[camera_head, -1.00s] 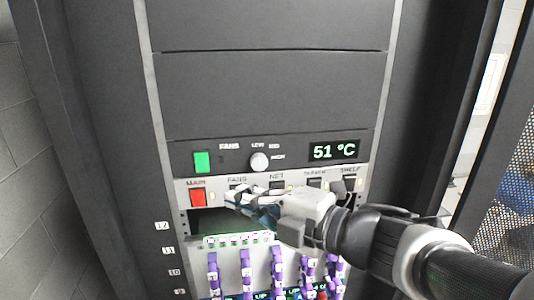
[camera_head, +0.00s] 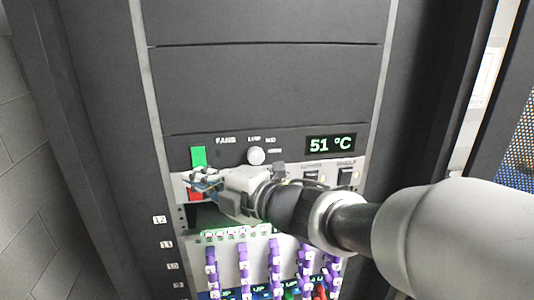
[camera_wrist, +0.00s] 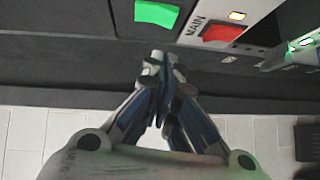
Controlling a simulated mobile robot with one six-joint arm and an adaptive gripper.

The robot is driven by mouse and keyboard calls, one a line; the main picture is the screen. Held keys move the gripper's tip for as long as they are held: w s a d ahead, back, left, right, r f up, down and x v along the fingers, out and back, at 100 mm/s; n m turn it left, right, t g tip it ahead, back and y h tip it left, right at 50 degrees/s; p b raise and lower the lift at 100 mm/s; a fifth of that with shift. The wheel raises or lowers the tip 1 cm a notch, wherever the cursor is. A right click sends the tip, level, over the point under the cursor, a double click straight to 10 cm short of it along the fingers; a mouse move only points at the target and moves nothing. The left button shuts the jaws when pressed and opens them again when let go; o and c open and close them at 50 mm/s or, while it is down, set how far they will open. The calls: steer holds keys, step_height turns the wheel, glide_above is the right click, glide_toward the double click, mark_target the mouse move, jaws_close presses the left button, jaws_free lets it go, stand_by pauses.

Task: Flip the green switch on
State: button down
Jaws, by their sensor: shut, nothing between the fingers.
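The green switch (camera_head: 198,156) is a bright green rectangle on the dark fan panel, left of the FANS label. It also shows at the top of the wrist view (camera_wrist: 157,14). My gripper (camera_head: 196,179) is shut and empty, just below the green switch in the head view, in front of the red MAIN switch (camera_head: 194,196). In the wrist view the closed fingertips (camera_wrist: 160,56) point toward the panel below the green switch, with a visible gap in the picture. The red switch (camera_wrist: 222,33) is to their right there. I cannot tell whether the fingertips touch the panel.
A round white knob (camera_head: 256,156) and a 51 °C display (camera_head: 331,145) are right of the green switch. Black switches (camera_head: 345,177) line the light strip below. Purple cables (camera_head: 243,262) hang lower down. The blank dark panels (camera_head: 265,90) above are clear.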

mark_target(199, 157)
steer(key=w, duration=0.3)
steer(key=shift+w+a+f, duration=0.25)
steer(key=shift+w+f, duration=0.1)
steer(key=b, duration=0.3)
steer(key=shift+w+a+n+y, duration=0.1)
steer(key=shift+w+n+y, duration=0.2)
steer(key=shift+s+f, duration=0.1)
steer(key=shift+f, duration=0.05)
